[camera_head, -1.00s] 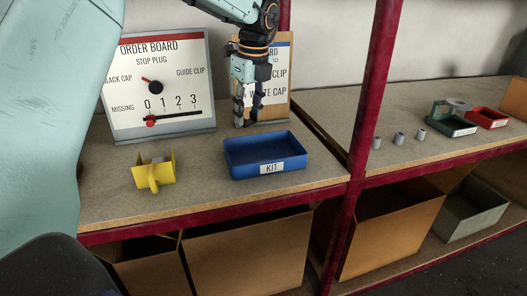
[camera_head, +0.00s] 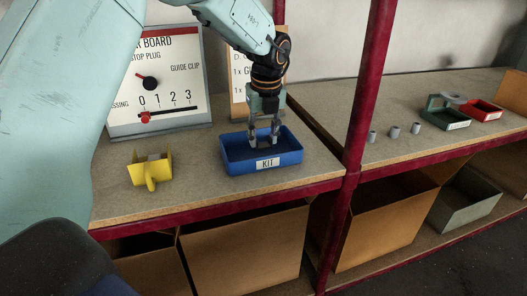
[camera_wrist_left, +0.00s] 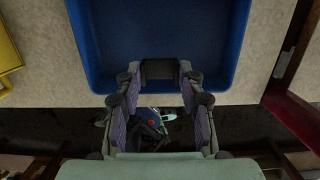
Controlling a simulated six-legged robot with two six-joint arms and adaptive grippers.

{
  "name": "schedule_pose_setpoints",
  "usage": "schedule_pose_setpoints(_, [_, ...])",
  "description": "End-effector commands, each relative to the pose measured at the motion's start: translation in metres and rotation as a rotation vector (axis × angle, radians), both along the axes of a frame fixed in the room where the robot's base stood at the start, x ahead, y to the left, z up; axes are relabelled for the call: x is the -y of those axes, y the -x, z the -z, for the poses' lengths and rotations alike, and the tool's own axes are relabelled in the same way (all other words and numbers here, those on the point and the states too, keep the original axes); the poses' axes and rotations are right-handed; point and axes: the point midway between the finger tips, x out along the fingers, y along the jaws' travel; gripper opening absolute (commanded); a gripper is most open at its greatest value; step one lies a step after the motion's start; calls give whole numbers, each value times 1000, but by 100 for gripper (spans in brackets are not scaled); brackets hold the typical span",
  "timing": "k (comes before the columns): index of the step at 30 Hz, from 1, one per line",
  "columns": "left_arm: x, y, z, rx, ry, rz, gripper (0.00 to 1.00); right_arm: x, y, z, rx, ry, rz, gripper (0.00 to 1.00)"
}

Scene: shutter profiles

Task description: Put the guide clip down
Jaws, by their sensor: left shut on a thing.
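The blue kit tray (camera_head: 236,168) stands on the shelf top, and its "KIT" label faces front. My left gripper (camera_head: 264,140) points down into the tray, its fingertips at about rim height or below. It is shut on a small dark grey piece, seemingly the guide clip (camera_wrist_left: 160,70), which shows between the fingertips in the left wrist view. Its shape is mostly hidden by the fingers. I cannot tell whether it touches the tray floor. The tray (camera_wrist_left: 88,45) looks otherwise empty in what shows. My right gripper is not in view.
A yellow holder (camera_head: 150,170) stands left of the tray. The order board (camera_head: 160,85) and a second board (camera_head: 240,90) stand behind. A red post (camera_head: 365,100) rises at the right. Beyond it are small grey caps (camera_head: 395,131), a green bin (camera_head: 440,118) and a red bin (camera_head: 487,112).

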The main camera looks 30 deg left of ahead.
Motion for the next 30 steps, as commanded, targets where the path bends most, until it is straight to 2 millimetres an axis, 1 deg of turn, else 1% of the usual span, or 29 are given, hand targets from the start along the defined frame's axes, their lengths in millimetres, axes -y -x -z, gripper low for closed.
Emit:
schedule_pose_setpoints(6, [0, 1, 37, -3, 1, 0, 28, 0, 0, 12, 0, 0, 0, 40])
schedule_pose_setpoints(8, [0, 0, 42, -2, 1, 0, 28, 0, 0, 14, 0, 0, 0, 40])
schedule_pose_setpoints(16, [0, 0, 42, -1, 1, 0, 28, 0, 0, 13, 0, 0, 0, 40])
schedule_pose_setpoints(21, [0, 0, 47, -1, 0, 0, 28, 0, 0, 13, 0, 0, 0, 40])
schedule_pose_setpoints(22, [0, 0, 46, -1, 1, 0, 40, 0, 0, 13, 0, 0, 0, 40])
schedule_pose_setpoints(27, [0, 0, 46, -1, 1, 0, 55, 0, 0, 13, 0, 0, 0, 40])
schedule_pose_setpoints(30, [0, 0, 46, -1, 1, 0, 61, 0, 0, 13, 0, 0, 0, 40])
